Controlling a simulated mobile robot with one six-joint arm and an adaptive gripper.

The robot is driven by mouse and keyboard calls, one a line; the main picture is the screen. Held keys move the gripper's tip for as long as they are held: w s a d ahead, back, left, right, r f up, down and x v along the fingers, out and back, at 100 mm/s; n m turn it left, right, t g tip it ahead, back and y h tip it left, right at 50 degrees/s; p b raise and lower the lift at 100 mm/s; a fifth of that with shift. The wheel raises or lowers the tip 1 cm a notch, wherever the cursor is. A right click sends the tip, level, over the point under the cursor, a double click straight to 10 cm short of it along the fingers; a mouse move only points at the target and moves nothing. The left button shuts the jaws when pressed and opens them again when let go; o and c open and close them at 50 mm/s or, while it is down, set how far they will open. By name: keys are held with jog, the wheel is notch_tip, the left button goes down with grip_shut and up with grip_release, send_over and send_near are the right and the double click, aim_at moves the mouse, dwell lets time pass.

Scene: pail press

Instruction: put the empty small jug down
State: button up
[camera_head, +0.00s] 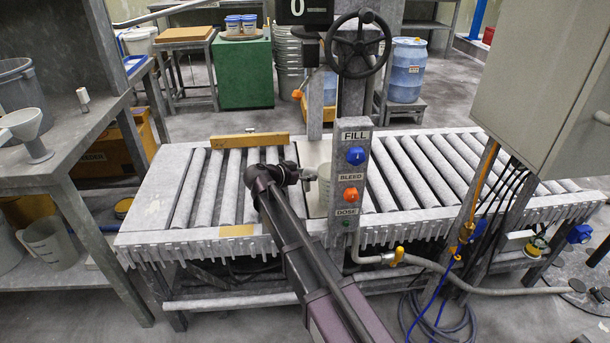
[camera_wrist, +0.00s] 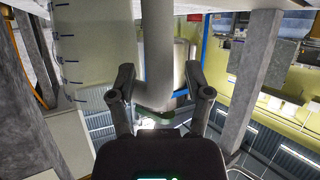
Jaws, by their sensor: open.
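The small jug is pale and translucent, with dark graduation marks. Its body (camera_wrist: 88,60) fills the upper left of the wrist view, and its grey handle (camera_wrist: 157,45) runs down the middle. My gripper (camera_wrist: 158,85) is open, with one finger on each side of the handle; I cannot tell whether either finger touches it. In the head view my gripper (camera_head: 302,173) is over the roller conveyor, beside the control post. The jug (camera_head: 324,190) shows only partly there, behind the post and my gripper, so its base and inside are hidden.
The control post (camera_head: 352,185) stands close to the right of my gripper, under a handwheel (camera_head: 358,42). Rollers (camera_head: 235,185) lie bare on the left and on the right (camera_head: 430,170). A wooden bar (camera_head: 235,141) lies along the back. Another jug (camera_head: 48,243) stands on the left lower shelf.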

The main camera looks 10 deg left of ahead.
jog(key=shift+r, duration=0.1)
jog(key=shift+s+a+r+p, duration=0.3)
jog(key=shift+s+p, duration=0.05)
jog(key=p+v, duration=0.4)
jog(key=v, duration=0.7)
dwell(1.0)
